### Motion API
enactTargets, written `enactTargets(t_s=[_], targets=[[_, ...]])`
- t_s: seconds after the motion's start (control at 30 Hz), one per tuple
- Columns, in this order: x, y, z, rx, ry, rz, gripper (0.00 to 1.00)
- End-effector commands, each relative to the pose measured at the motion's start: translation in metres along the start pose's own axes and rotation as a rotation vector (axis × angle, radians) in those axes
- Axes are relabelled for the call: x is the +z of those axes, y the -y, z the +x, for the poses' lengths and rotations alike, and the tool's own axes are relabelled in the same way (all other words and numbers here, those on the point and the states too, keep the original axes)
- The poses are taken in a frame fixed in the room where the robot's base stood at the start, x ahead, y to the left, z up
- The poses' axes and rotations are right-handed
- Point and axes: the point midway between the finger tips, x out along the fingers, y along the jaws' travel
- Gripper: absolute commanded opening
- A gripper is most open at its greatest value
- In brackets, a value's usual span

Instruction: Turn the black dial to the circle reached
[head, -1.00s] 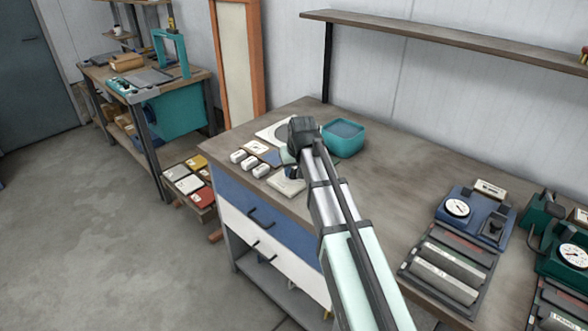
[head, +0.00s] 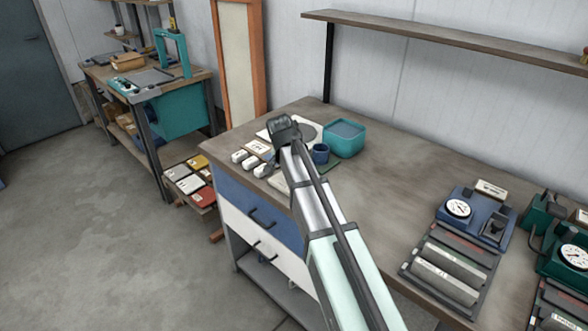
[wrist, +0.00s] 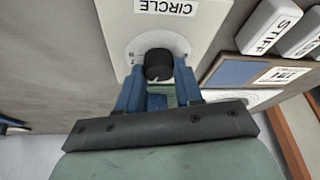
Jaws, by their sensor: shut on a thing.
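The black dial (wrist: 158,61) sits on a round white base on a pale panel (wrist: 126,28) in the wrist view. The word CIRCLE is printed on the panel, upside down in this view, above the dial. The blue fingers of my gripper (wrist: 158,82) stand on either side of the dial and are shut on it. My wrist hides part of the panel and whatever lies below. In the head view my arm covers the dial and the fingertips. The dial's pointer mark cannot be made out.
White blocks (head: 238,156), one marked STIFF in the wrist view (wrist: 268,24), lie close beside the panel. A blue cup (head: 320,154) and a teal bin (head: 344,139) stand right of my wrist. A blue gauge unit (head: 472,214) is farther right. The bench's middle is clear.

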Motion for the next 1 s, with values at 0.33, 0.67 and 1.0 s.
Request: enactTargets(t_s=[0.33,0.67,1.0], targets=[[-0.0005,0.0005,0.0,0.02,0.0,0.049,0.05],[-0.0004,0.0004,0.0,0.02,0.0,0.049,0.36],[-0.0001,0.0002,0.0,0.02,0.0,0.049,0.61]])
